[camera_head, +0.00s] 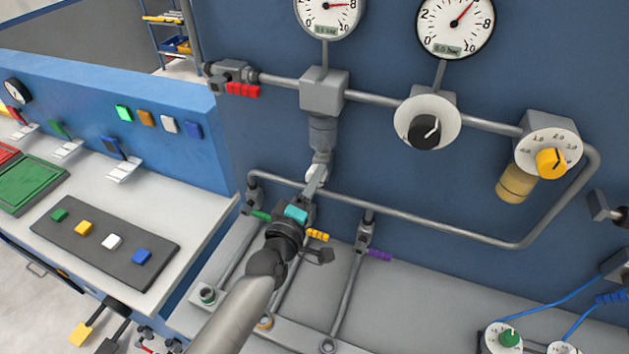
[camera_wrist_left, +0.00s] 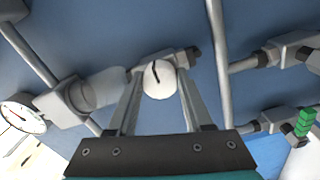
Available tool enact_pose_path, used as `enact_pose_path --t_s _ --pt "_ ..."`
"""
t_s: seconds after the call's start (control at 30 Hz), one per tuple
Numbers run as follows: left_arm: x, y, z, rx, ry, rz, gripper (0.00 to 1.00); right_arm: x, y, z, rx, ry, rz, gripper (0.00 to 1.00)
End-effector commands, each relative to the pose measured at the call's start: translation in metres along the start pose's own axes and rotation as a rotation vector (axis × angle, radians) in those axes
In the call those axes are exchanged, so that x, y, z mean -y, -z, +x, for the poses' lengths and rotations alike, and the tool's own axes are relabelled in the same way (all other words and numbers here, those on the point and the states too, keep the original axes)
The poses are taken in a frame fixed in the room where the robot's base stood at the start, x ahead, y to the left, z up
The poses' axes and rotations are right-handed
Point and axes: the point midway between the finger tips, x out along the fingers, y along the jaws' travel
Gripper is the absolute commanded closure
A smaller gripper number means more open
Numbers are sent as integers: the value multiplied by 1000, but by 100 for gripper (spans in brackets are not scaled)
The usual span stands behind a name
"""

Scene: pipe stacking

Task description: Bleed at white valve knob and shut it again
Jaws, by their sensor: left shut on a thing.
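The white valve knob (camera_head: 311,175) is on the pipe fitting below the grey block under the left gauge. It is mostly hidden by my gripper in the head view. In the left wrist view the knob (camera_wrist_left: 159,82) is a round white disc with a black pointer line, slightly tilted from vertical. My left gripper (camera_head: 316,177) reaches up to it from below. Its two fingers (camera_wrist_left: 158,84) stand on either side of the knob and are shut on it. My right gripper is not in view.
Two pressure gauges (camera_head: 328,12) and (camera_head: 456,25) hang above the pipe. A black-knob regulator (camera_head: 425,131) and a yellow-knob dial (camera_head: 552,162) sit to the right. Lower valves have green (camera_head: 261,215), yellow (camera_head: 318,235) and purple (camera_head: 379,255) handles near my gripper.

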Motion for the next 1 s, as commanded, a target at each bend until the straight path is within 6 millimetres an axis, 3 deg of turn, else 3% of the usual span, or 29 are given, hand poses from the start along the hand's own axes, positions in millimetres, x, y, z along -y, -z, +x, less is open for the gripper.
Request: enact_pose_path --t_s 0.07,0.1,0.33,0.7,1.0 --pt "1 0 0 0 1 6 100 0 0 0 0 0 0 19" --pt "1 0 0 0 1 6 46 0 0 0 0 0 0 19" --pt "0 0 0 0 1 3 20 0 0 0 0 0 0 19" --pt "1 0 -5 0 1 1 19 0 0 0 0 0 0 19" --pt "1 0 -48 1 2 2 19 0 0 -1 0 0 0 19"
